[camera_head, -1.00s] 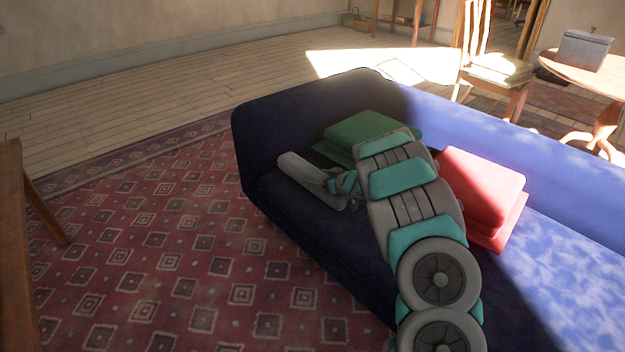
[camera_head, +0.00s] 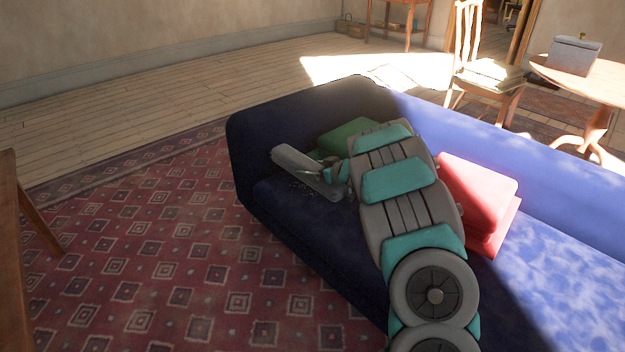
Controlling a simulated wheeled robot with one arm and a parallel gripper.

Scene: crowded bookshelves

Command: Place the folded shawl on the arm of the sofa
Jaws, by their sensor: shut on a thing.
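A long, flat grey piece that looks like the folded shawl (camera_head: 297,168) is at the end of my arm, tilted, with a darker speckled lower edge. My gripper (camera_head: 332,176), small with teal parts, is at its right end and shut on it; the fingers are hard to make out. The dark blue sofa (camera_head: 300,225) has its arm (camera_head: 285,115) at the far left end. The grey piece is over the seat side of that arm. I cannot tell whether it touches the sofa.
A green folded thing or cushion (camera_head: 345,135) lies by the sofa arm, partly hidden by my arm. A red cushion-like stack (camera_head: 475,195) is on the seat at right. A chair (camera_head: 490,75) and round table (camera_head: 580,75) stand behind. Patterned rug (camera_head: 150,250) is open at left.

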